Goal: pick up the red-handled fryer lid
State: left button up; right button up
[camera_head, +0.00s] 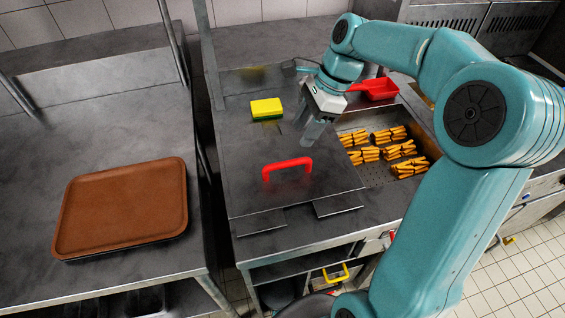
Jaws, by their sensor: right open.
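The fryer lid is a flat dark grey plate (245,190) with a red handle (287,166) standing up from it. It lies on the counter beside the fryer well. My right gripper (314,134) is above the lid, behind and slightly right of the red handle, pointing down. It is open and apart from the handle, with nothing seen between its fingers. My left gripper is not in view.
A yellow sponge (266,107) lies behind the lid. A red scoop (377,88) sits behind the fryer well, which holds several bundles of fries (400,150). A brown tray (75,215) lies on the left table, across a narrow gap.

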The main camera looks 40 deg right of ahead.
send_over(287, 163)
jog(key=d, duration=0.2)
notch_tip(287, 163, down, 6)
jog(key=shift+r, duration=0.2)
jog(key=shift+s+a+f, duration=0.2)
jog(key=shift+a+f, duration=0.05)
jog(key=shift+f, duration=0.15)
jog(key=x, duration=0.5)
jog(key=shift+s+d+f, duration=0.1)
jog(key=shift+s+d, duration=0.05)
jog(key=shift+d, duration=0.2)
jog(key=shift+s+a+f, duration=0.1)
jog(key=shift+s, duration=0.05)
grip_shut()
